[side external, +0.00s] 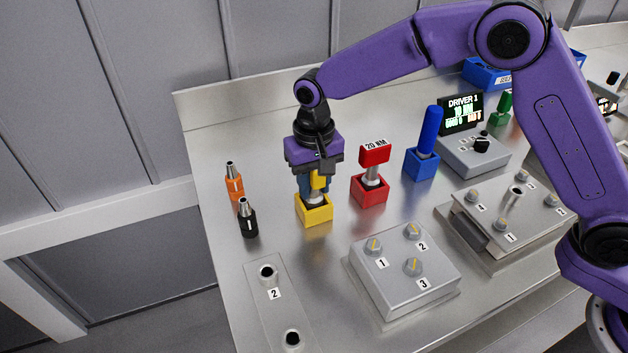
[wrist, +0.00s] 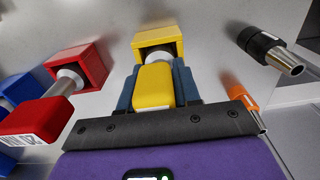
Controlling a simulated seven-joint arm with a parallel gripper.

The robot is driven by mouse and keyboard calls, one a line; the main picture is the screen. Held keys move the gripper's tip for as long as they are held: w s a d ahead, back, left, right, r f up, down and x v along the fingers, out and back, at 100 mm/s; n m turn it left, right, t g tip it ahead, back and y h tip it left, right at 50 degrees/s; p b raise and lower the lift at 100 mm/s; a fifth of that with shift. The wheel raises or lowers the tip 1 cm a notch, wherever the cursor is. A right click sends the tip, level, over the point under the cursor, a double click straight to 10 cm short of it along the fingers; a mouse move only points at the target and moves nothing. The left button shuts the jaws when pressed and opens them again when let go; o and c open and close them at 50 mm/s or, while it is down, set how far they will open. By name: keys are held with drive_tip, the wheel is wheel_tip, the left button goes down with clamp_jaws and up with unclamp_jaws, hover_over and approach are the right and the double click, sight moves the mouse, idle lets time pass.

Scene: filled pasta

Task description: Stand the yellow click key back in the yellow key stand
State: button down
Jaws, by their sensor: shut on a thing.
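The yellow click key (side external: 319,181) is upright, held between the blue fingers of my gripper (side external: 315,189). The yellow key stand (side external: 314,213) is directly below it on the steel bench. In the wrist view, the yellow key (wrist: 154,88) sits between both fingers (wrist: 155,76), and its pale metal lower part reaches the dark opening of the yellow stand (wrist: 160,40). The key's lower end is hidden inside or behind the stand's rim, so I cannot tell how deep it sits.
A red key (side external: 374,155) in its red stand (side external: 369,190) and a blue key (side external: 431,130) in its blue stand (side external: 421,164) are to the right. Orange (side external: 234,184) and black (side external: 247,220) bits stand left. A grey box with numbered knobs (side external: 403,270) is in front.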

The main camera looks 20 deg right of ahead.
drive_tip(key=c, duration=0.7)
unclamp_jaws()
drive_tip(key=shift+r, duration=0.1)
wheel_tip(320, 180, up, 17)
drive_tip(key=shift+r, duration=0.15)
drive_tip(key=s+d+f+n, duration=0.3)
drive_tip(key=s+d+n, duration=0.1)
drive_tip(key=s+d, duration=0.5)
drive_tip(key=s+d+f+n, duration=0.3)
drive_tip(key=s+d+n, duration=0.1)
drive_tip(key=s+d, duration=0.5)
drive_tip(key=s+d+f+n, duration=0.3)
drive_tip(key=s+d, duration=0.6)
drive_tip(key=s, duration=0.4)
drive_tip(key=shift+d+f+n, duration=0.25)
drive_tip(key=shift+d+n, duration=0.1)
drive_tip(key=shift+n, duration=0.45)
